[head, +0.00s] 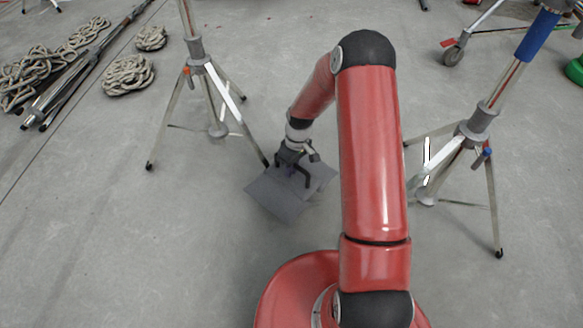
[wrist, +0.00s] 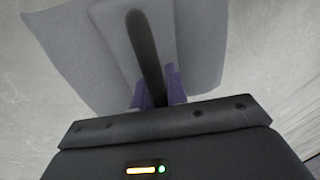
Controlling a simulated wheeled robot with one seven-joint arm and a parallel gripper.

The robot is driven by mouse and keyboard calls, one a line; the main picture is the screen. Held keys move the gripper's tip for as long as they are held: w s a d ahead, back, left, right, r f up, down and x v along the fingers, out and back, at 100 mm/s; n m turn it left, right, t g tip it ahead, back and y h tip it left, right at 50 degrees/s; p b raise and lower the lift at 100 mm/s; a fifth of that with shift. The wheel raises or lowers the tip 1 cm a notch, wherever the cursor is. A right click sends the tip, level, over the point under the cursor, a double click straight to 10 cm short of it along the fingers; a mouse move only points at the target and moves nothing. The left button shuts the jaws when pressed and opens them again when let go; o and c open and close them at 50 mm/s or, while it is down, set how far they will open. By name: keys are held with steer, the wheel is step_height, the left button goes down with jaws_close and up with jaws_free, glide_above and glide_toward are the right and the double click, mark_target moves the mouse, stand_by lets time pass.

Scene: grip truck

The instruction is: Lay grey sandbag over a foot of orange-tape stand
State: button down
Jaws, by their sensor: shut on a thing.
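A grey sandbag (head: 280,203) hangs from my gripper (head: 295,172) at the middle of the head view. In the wrist view, the sandbag (wrist: 100,45) spreads out beyond the fingers, and its dark strap sits between the two purple fingers (wrist: 158,88). The gripper is shut on this strap. A metal tripod stand (head: 197,65) is up and to the left, with a small orange-red knob; its top is cut off. One foot (head: 264,160) of it ends just up-left of the gripper. I see no orange tape band on it.
Coiled ropes (head: 128,75) and metal poles (head: 75,75) lie at the upper left. A wheeled stand is at the upper right. The floor at lower left is clear.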

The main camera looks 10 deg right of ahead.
mark_target(292, 178)
steer(key=shift+w+f+b, duration=0.1)
steer(key=shift+f+b, duration=1.7)
steer(key=shift+f, duration=0.7)
steer(key=c, duration=1.3)
jaws_free()
steer(key=shift+f, duration=0.2)
steer(key=r, duration=0.2)
steer(key=r+p, duration=0.1)
steer(key=r, duration=0.2)
steer(key=d+r, duration=0.1)
steer(key=r, duration=0.2)
steer(key=shift+w+d+p, duration=0.1)
steer(key=shift+w+p, duration=0.25)
steer(key=shift+w, duration=0.05)
